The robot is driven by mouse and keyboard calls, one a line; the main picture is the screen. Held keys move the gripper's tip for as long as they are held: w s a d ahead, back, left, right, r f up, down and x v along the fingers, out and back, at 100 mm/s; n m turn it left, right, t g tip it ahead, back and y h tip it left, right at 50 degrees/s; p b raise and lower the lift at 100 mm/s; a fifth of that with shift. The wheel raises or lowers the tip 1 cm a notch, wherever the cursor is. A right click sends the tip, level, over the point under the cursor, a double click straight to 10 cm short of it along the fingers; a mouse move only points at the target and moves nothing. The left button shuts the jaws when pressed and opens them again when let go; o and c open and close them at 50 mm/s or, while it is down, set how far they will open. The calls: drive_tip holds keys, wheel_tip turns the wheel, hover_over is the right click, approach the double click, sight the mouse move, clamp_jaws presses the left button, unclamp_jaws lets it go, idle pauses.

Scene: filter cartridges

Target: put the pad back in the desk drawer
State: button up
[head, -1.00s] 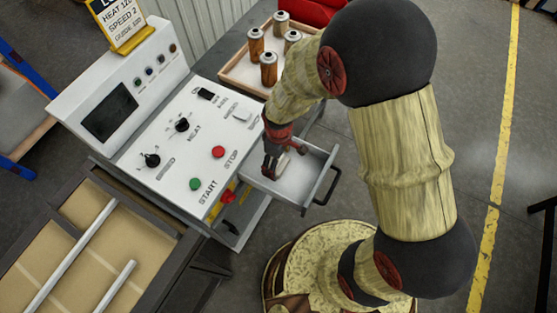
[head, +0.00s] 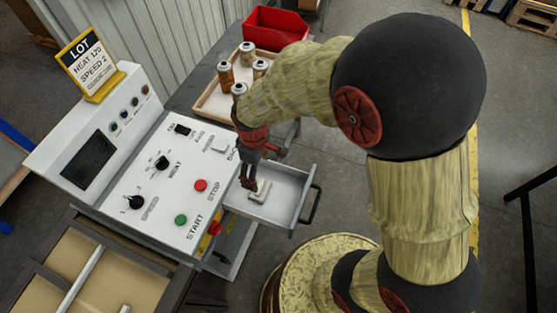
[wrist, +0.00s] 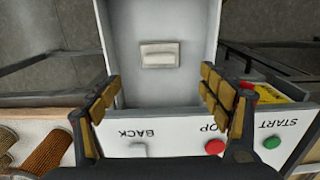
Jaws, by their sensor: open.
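The pad (head: 260,191) is a small pale block lying on the floor of the open desk drawer (head: 285,208). In the wrist view the pad (wrist: 158,55) lies flat in the drawer (wrist: 120,60), clear of its walls. My gripper (head: 250,180) is at the drawer's panel-side end in the head view, beside the pad. In the wrist view my gripper (wrist: 160,90) is open and empty, its fingers wide apart and the pad beyond their tips, not touching. No part of the pad is hidden in the wrist view.
The control panel (head: 150,175) with knobs and buttons borders the drawer. A wooden tray (head: 212,100) of several cartridges and a red bin (head: 275,30) stand behind. A yellow LOT sign (head: 88,62) stands on the panel.

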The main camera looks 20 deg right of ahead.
drive_tip(key=s+d+r+m+t, duration=0.1)
drive_tip(key=d+r+m, duration=0.15)
drive_tip(key=r, duration=0.45)
drive_tip(key=s+d+r+m+t, duration=0.15)
drive_tip(key=d+r, duration=0.25)
drive_tip(key=r, duration=0.4)
drive_tip(key=s+d+r+m+t, duration=0.3)
drive_tip(key=s+d+r+m, duration=0.2)
drive_tip(key=s+r, duration=0.4)
drive_tip(key=shift+s+d+r+m, duration=0.3)
drive_tip(key=shift+s+r+m, duration=0.1)
drive_tip(key=shift+r+m, duration=0.3)
